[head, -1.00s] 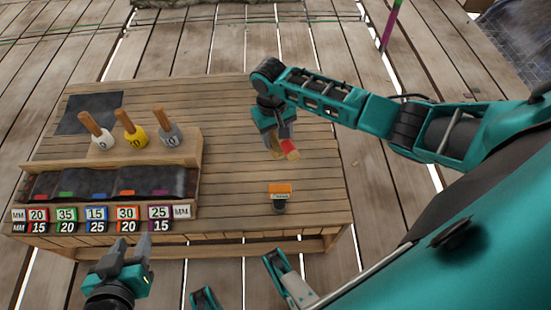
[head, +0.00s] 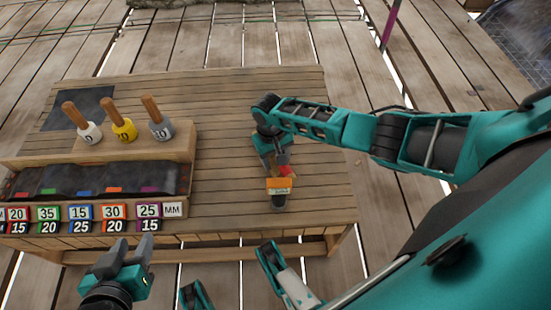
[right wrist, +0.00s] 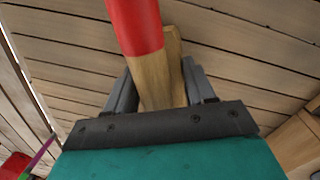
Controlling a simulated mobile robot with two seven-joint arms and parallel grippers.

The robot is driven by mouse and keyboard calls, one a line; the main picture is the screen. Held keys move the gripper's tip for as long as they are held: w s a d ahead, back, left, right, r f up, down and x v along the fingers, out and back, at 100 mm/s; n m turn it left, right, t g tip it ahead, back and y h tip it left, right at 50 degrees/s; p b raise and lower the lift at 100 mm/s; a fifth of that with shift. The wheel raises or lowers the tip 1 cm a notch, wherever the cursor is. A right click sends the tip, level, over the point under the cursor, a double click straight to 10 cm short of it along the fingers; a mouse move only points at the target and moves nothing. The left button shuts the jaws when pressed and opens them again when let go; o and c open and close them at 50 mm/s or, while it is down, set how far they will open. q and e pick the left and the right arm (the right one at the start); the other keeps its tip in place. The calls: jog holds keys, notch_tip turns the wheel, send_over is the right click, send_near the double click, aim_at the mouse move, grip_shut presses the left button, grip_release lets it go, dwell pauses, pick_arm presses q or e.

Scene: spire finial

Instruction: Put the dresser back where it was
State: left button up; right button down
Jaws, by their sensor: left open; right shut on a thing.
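My right gripper (head: 279,158) is shut on a wooden tool with a red part (head: 287,171), apparently the dresser. In the right wrist view its bare wood (right wrist: 155,82) sits between the fingers and its red part (right wrist: 135,25) points up out of the picture. My left gripper (head: 130,252) is open and empty in front of the table's left part.
The plank table (head: 235,120) has free room at its middle and back. On the left stands a wooden rack (head: 185,150) with white, yellow and grey wooden-handled tools (head: 124,130), dark compartments and numbered tags (head: 82,212). A dark mat (head: 65,121) lies behind it.

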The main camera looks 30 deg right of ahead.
jog(key=c, duration=0.8)
grip_release()
jog(key=o, duration=0.4)
